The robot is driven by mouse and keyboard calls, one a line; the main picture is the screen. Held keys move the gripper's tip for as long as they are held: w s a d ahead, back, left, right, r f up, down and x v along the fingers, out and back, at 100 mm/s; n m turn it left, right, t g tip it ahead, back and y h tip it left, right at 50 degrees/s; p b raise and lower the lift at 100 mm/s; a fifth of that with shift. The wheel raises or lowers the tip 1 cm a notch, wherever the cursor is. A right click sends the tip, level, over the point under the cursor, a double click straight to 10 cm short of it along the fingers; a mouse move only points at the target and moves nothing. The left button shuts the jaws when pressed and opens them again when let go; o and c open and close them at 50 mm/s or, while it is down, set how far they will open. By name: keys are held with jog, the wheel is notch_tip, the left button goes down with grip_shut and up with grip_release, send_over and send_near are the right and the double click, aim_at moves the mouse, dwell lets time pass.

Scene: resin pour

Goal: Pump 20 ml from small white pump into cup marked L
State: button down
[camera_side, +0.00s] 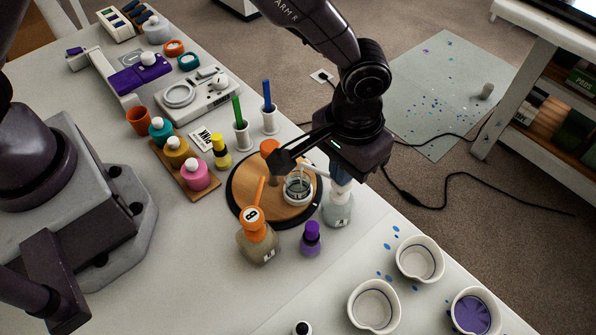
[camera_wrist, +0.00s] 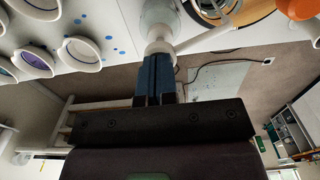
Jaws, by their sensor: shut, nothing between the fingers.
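A squat clear bottle with a white pump (camera_side: 338,211) stands at the right edge of the round wooden turntable (camera_side: 245,190). A dark letter on its front is too small to read. My gripper (camera_side: 341,180) is directly over it, fingers pointing down, shut and empty. In the wrist view, my fingertips (camera_wrist: 158,58) are at the white pump head (camera_wrist: 160,42), seemingly touching its top. The pump's bottle (camera_wrist: 158,14) shows beyond it. A small cup (camera_side: 298,190) with a dark-rimmed opening stands on the turntable, left of the bottle. I cannot see an L on it.
A larger bottle with an orange pump marked B (camera_side: 257,243) and a purple-capped bottle (camera_side: 311,239) stand in front. White cups (camera_side: 420,259) stand front right, one holding purple (camera_side: 474,312). A scale (camera_side: 192,95) and paint bottles (camera_side: 196,175) are left. The table's right edge is close.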

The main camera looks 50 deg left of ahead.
jog(key=shift+f, duration=0.55)
jog(key=shift+r, duration=1.45)
jog(key=shift+f, duration=1.4)
jog(key=shift+r, duration=1.4)
jog(key=shift+r, duration=0.1)
notch_tip(320, 180, up, 6)
jog(key=shift+f, duration=0.1)
